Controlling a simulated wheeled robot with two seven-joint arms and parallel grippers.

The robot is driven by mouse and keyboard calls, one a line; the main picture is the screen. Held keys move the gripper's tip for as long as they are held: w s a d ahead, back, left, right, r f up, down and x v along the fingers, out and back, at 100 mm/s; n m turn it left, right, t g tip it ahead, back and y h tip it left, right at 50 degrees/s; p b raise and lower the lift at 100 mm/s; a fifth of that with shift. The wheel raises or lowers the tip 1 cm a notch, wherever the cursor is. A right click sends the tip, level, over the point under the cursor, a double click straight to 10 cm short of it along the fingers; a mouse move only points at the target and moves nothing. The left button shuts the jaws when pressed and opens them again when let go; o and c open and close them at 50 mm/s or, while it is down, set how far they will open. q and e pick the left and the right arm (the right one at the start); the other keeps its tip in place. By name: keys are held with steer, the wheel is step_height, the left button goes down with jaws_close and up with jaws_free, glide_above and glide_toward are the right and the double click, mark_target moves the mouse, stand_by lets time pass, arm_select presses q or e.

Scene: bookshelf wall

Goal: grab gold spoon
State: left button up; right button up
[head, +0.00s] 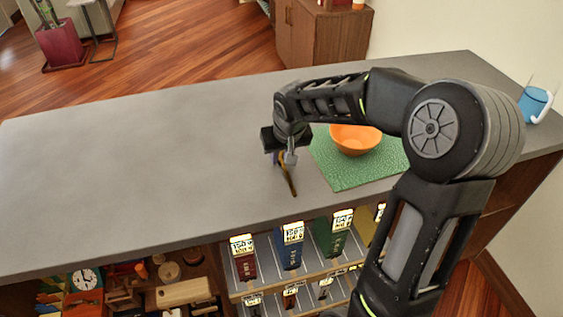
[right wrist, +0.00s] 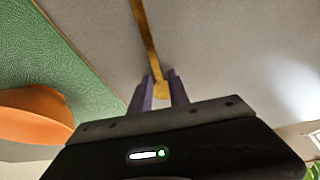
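The gold spoon (head: 289,180) shows in the head view as a thin dark-gold strip at the tip of my right gripper (head: 289,158), above the grey counter near its front edge. In the right wrist view the spoon (right wrist: 147,37) runs up out of the picture, and its near end lies between the two purple fingers of my right gripper (right wrist: 160,84). The fingers are close together and look shut on that end. Whether the spoon still touches the counter cannot be told. My left gripper is not in view.
An orange bowl (head: 355,139) stands on a green mat (head: 350,178) just right of my right gripper. A blue mug (head: 533,105) is at the counter's far right. The grey counter (head: 130,170) is clear on the left. Shelves with colored binders (head: 290,248) are below its front edge.

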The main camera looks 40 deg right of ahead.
mark_target(281, 159)
jaws_close()
stand_by(0.3)
step_height(281, 159, up, 10)
steer(key=shift+b, duration=0.4)
stand_by(0.6)
